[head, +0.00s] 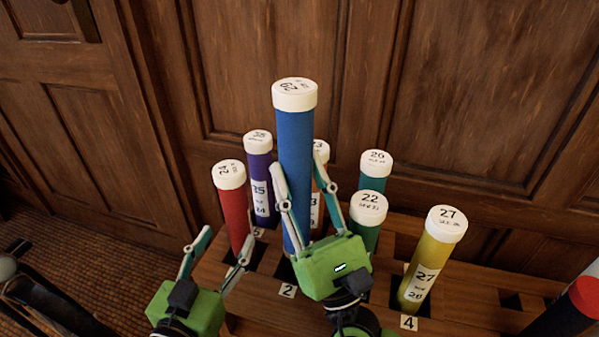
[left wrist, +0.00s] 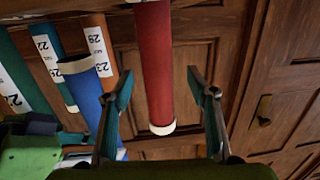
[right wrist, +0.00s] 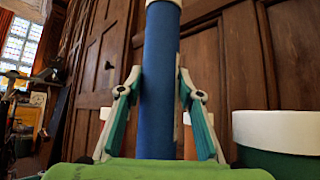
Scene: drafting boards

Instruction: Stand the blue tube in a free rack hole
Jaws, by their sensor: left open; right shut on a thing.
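The blue tube (head: 295,140) has a white cap and is upright, standing taller than the other tubes. My right gripper (head: 298,162) is shut on its middle; the right wrist view shows the blue tube (right wrist: 159,90) between the fingers. In the left wrist view, the blue tube (left wrist: 84,92) shows its lower end clear of the rack. The wooden rack (head: 262,318) holds several tubes. My left gripper (head: 228,235) is open and empty, beside the red tube (head: 235,205).
A purple tube (head: 260,185), an orange tube (head: 321,155), teal tube (head: 375,165), green tube (head: 367,215) and yellow tube (head: 430,262) stand in the rack close by. Dark empty holes show at the rack's right (head: 511,301). A panelled wooden wall (head: 480,90) rises behind.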

